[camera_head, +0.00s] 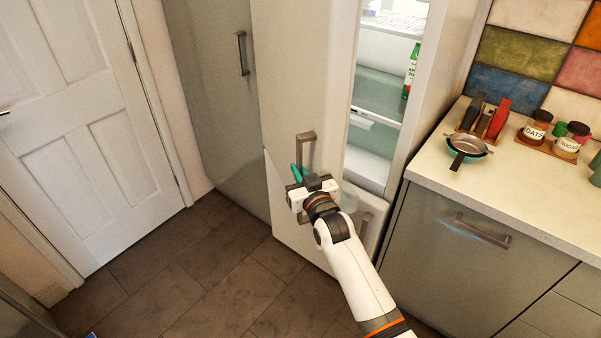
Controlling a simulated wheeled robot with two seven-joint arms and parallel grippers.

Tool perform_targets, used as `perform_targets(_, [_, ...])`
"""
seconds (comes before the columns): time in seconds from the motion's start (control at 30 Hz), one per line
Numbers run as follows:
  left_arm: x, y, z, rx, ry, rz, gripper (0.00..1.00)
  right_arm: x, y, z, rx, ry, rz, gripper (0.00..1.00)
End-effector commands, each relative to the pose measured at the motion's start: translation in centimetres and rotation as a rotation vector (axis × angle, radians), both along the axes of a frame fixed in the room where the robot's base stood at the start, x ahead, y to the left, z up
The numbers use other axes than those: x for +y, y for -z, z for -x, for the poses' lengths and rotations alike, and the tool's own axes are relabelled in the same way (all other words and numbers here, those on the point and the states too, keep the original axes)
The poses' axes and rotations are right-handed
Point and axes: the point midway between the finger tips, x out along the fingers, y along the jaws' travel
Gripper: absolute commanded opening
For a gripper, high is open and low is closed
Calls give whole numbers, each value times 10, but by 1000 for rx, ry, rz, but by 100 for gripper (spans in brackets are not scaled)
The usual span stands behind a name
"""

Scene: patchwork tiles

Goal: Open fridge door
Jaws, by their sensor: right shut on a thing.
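The fridge door (293,75) is a tall cream panel and stands partly open, swung out to the left. Its metal handle (306,136) is an upright bar low on the door. My right gripper (299,174) is shut on the lower part of this handle; the gripper body hides the handle's lower end. The open fridge interior (377,95) shows to the right of the door, with glass shelves and a green and white carton (411,70). My left gripper is not in view.
A counter (440,176) at the right holds a pan (468,146), a rack and jars (567,140). A grey tall cabinet (213,80) and a white room door (90,120) stand at the left. The tiled floor (210,270) before them is clear.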

Motion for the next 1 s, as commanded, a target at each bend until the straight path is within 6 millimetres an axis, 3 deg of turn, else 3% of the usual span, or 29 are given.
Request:
perform_targets(0.2, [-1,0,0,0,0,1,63,-1,1,0,0,1,2,0])
perform_targets(0.37, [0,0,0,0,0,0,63,-1,1,0,0,1,1,29])
perform_targets(0.77, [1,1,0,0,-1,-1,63,-4,1,7,-1,1,0,29])
perform_targets(1.0, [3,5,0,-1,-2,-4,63,-19,3,48,1,1,0,29])
